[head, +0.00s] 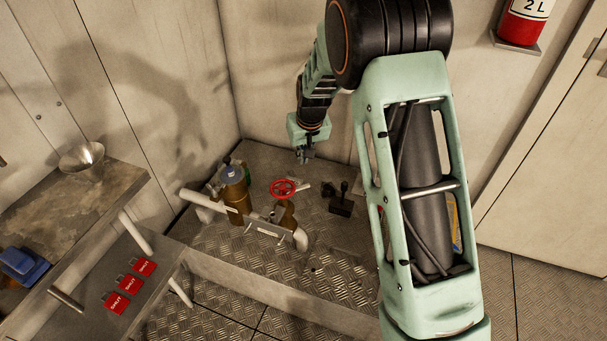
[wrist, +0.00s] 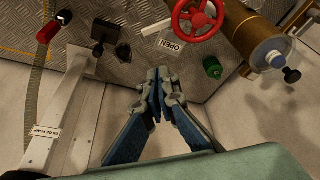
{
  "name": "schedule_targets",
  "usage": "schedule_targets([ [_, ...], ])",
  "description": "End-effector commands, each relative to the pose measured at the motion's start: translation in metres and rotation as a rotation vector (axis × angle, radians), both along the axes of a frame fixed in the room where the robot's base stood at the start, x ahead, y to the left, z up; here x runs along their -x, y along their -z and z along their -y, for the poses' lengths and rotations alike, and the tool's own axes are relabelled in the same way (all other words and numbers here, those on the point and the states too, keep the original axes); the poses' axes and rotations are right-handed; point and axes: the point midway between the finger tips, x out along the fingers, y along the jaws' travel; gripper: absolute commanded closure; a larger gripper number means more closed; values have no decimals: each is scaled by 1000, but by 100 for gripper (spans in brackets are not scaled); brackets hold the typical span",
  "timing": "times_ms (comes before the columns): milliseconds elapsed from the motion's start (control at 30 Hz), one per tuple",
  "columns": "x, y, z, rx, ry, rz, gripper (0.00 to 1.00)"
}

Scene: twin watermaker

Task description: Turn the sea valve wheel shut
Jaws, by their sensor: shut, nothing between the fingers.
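The red sea valve wheel (head: 283,188) sits on brass pipework on the raised tread-plate floor in the head view. It also shows at the top of the wrist view (wrist: 198,18), beside a white tag reading OPEN (wrist: 172,44). My gripper (head: 304,155) hangs above and behind the wheel in the head view. In the wrist view my gripper (wrist: 157,84) is shut and empty, its fingertips together, short of the wheel and apart from it. How far the wheel is turned cannot be told.
A brass strainer (head: 234,188) with white pipe stands left of the wheel. A black lever fitting (head: 341,202) stands right of it. A green cap (wrist: 212,67) is near the wheel. Red SHUT tags (head: 130,285) lie on the lower shelf at left. Walls close the corner behind.

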Motion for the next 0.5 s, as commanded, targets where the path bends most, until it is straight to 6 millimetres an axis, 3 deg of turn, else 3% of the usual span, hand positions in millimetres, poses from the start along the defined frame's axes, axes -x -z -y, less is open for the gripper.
schedule_targets([
  [167, -6, 12, 0, -13, 19, 7, 100],
  [500, -28, 80, -6, -10, 15, 5, 100],
])
